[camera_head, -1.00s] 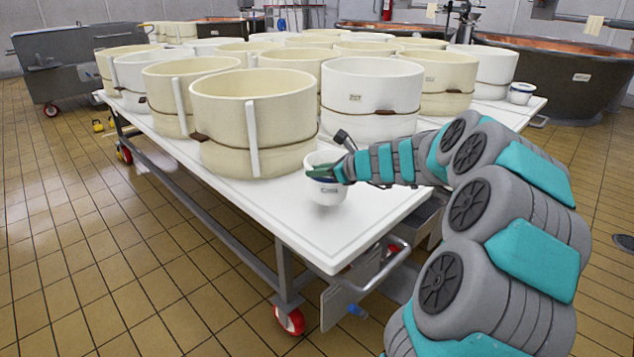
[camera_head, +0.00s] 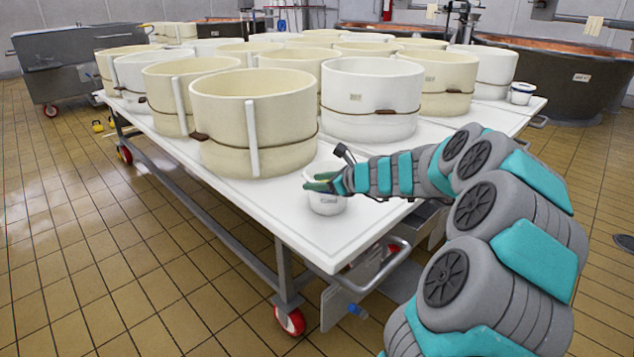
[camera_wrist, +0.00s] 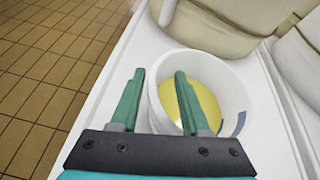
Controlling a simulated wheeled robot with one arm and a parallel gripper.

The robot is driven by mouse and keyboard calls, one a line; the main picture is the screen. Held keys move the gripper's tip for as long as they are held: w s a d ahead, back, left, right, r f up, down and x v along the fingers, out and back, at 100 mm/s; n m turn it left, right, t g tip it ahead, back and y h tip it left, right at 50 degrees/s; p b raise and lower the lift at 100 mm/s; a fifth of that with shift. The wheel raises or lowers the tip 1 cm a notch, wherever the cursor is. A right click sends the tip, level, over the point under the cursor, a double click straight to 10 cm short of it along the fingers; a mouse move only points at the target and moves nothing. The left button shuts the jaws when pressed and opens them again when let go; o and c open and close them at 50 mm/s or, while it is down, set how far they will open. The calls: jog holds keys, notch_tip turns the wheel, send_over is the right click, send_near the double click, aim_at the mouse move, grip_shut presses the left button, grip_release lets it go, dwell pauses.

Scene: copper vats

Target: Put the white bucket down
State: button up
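The white bucket (camera_head: 326,204) stands upright on the white tabletop near its front corner. In the wrist view the bucket (camera_wrist: 228,82) shows its open top and a yellowish inside bottom. My gripper (camera_head: 318,181) is at the bucket's rim. In the wrist view my gripper (camera_wrist: 158,75) has its two green fingers spread apart, one outside the bucket's wall and one over its opening. The rim lies between them, with a visible gap. Part of the near rim is hidden behind the fingers and gripper body.
Large cream and white round moulds (camera_head: 254,120) fill most of the table (camera_head: 300,235), close behind the bucket. A second small white bucket (camera_head: 521,94) stands at the far right corner. Dark copper-lined vats (camera_head: 570,80) stand beyond. Tiled floor (camera_head: 120,270) is free at left.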

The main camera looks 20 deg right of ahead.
jog(key=shift+r, duration=0.1)
jog(key=v, duration=1.2)
jog(key=s+a+f+n+g+y, duration=0.1)
jog(key=s+a+n+g, duration=0.3)
jog(key=a, duration=0.6)
jog(key=s+a+f+n+g+y, duration=0.1)
jog(key=s+a+n, duration=0.2)
jog(key=a+n, duration=0.55)
jog(key=s+a+f+n+g, duration=0.4)
jog(key=s+a+n, duration=0.1)
jog(key=s+a, duration=0.5)
jog(key=s+d+f+n+g+h, duration=0.1)
jog(key=s+d+n+h, duration=0.1)
jog(key=s+n, duration=0.2)
jog(key=s+d+f+n+g+h, duration=0.2)
jog(key=s+n, duration=0.2)
jog(key=s, duration=0.5)
jog(key=s+d+f+n+g+h, duration=0.1)
jog(key=s+n+h, duration=0.2)
jog(key=s, duration=0.4)
jog(key=shift+s+d+f+n+g, duration=0.3)
jog(key=shift+d+f+n+g, duration=0.05)
jog(key=shift+d+n+g, duration=0.1)
